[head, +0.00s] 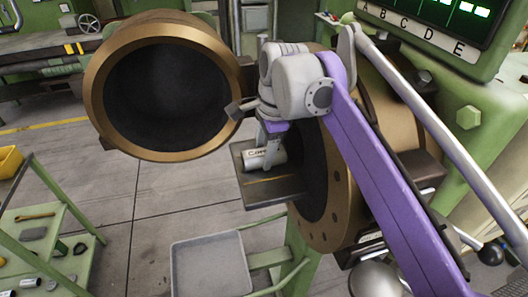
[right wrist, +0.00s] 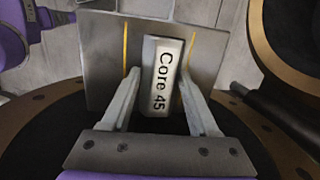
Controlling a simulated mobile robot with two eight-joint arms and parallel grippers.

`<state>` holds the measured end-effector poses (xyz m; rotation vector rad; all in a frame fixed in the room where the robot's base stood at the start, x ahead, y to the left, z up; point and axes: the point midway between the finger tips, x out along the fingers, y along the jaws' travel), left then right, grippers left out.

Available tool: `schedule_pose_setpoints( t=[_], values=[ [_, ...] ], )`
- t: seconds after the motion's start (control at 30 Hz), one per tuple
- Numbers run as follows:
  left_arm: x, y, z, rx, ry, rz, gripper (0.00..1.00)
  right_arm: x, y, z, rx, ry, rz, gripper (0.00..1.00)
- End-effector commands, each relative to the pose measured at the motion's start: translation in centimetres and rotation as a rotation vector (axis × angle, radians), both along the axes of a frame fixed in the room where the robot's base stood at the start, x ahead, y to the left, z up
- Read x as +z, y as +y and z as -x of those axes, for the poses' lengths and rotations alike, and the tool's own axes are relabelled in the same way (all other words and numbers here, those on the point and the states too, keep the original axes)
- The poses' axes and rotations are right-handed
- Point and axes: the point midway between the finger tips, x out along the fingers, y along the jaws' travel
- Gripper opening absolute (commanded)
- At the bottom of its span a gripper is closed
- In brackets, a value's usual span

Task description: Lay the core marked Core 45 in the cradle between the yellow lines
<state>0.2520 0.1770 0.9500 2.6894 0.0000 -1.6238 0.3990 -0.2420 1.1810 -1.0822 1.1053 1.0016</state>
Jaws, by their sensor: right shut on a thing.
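The core marked Core 45 (right wrist: 163,75) is a pale grey piece with black lettering. In the right wrist view it lies between the fingers of my right gripper (right wrist: 160,105), which is shut on it. In the head view the gripper (head: 268,160) reaches down over the core (head: 252,156), whose label is partly covered. The dark grey cradle plate (head: 275,194) is under the core. Its yellow lines show on both sides of the core in the right wrist view, left (right wrist: 125,48) and right (right wrist: 190,50). I cannot tell whether the core touches the plate. My left gripper is out of view.
A round bronze-rimmed door (head: 98,110) stands open left of the cradle. The bronze flange (head: 322,215) of the green machine is close on the right. A grey tray (head: 210,266) is below. A green cart (head: 60,250) with tools stands at lower left.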

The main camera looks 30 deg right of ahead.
Motion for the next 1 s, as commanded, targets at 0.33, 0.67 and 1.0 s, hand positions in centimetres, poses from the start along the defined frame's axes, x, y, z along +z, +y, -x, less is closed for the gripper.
schedule_pose_setpoints(
  t=[0.33,0.67,1.0],
  values=[
    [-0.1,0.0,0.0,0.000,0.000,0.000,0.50,-0.4,0.0,0.0,0.000,0.000,0.000,0.00],
    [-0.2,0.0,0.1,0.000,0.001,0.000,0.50,-0.6,0.0,0.0,0.000,0.000,0.000,0.91],
    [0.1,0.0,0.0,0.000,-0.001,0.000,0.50,0.4,0.0,0.1,0.000,0.000,0.000,0.91]
  ],
)
